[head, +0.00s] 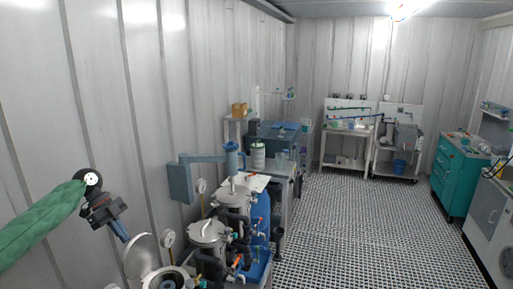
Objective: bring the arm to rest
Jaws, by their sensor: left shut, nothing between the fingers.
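My left arm comes in from the left in a green sleeve. My left gripper (122,234) hangs at the lower left, its fingers pointing down and to the right, shut and empty. It is in front of the corrugated wall, to the left of the membrane vessels. The nearest vessel (170,283) at the bottom edge has its round lid (142,256) tilted open, just below and right of the gripper in the picture. Two more metal vessels stand behind it, a nearer one (207,233) and a farther one (233,197), with lids on. My right gripper is not in view.
A bench lies behind. A teal drawer cabinet (456,178) and carts (345,147) stand at the right and back. The grated floor (370,235) is clear.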

